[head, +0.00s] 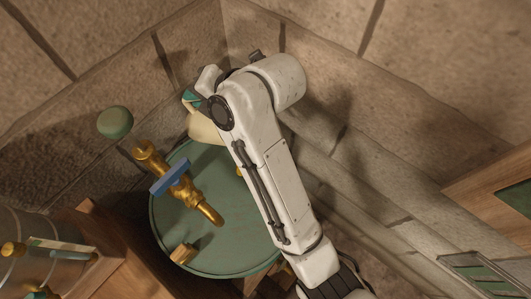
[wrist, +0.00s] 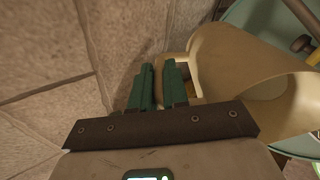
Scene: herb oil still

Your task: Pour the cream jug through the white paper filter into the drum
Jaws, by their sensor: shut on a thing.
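The cream jug (head: 205,128) shows in part in the head view, beside my arm and over the back edge of the green drum (head: 225,262). In the wrist view the jug (wrist: 235,70) fills the right side, with its wide mouth facing right. My gripper (wrist: 160,88) has green fingers and is shut on the jug at its handle side. In the head view my gripper (head: 190,98) is mostly hidden behind my arm. I cannot make out the white paper filter or any liquid, and the jug's exact tilt is unclear.
A brass tap (head: 205,205) with a blue handle (head: 170,177) lies across the view of the drum top. A small brass fitting (head: 183,253) is near the drum's front. A green round thing (head: 115,122) is at the left wall. Stone walls close in behind.

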